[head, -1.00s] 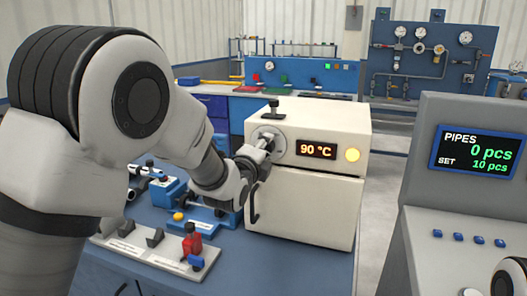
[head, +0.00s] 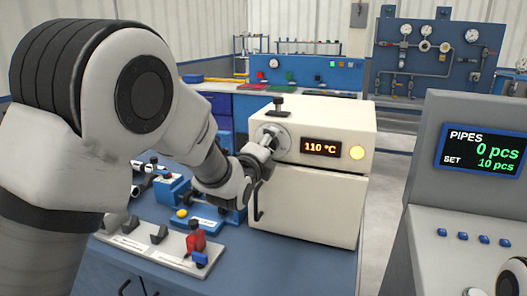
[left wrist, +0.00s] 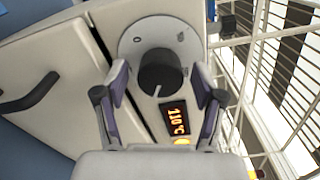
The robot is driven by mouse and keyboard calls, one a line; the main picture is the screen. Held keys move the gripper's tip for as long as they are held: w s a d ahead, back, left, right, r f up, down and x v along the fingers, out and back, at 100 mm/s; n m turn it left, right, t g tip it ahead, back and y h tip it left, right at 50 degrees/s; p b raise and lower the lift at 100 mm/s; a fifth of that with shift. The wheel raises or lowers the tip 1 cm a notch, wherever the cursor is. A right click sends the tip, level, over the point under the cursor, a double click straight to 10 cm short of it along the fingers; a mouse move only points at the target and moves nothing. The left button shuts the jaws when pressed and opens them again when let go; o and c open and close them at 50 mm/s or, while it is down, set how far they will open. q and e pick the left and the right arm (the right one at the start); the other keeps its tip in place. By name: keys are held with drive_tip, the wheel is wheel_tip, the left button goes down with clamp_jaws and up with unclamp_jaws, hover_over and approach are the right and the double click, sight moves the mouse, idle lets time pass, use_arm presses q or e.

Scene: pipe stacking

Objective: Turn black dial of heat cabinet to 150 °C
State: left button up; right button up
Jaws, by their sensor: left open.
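The heat cabinet (head: 309,212) is a cream box on the blue bench, its door shut. Its display (head: 320,147) reads 110 °C; it also shows turned sideways in the left wrist view (left wrist: 174,118). The black dial (left wrist: 160,72) sits on a round grey plate (left wrist: 133,38) in the left wrist view. In the head view my left gripper hides most of the dial. My left gripper (head: 268,140) is at the cabinet's front. In the left wrist view its open fingers (left wrist: 160,85) stand either side of the dial, with visible gaps. My right gripper is not in view.
A yellow lamp (head: 357,153) is lit beside the display. A dark door handle (head: 258,204) sticks out below the dial. A grey console (head: 470,185) stands at the right.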

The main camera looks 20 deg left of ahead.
use_arm(q)
drive_tip(key=s, duration=1.1)
drive_tip(key=shift+s+a, duration=0.2)
drive_tip(key=shift+s, duration=0.1)
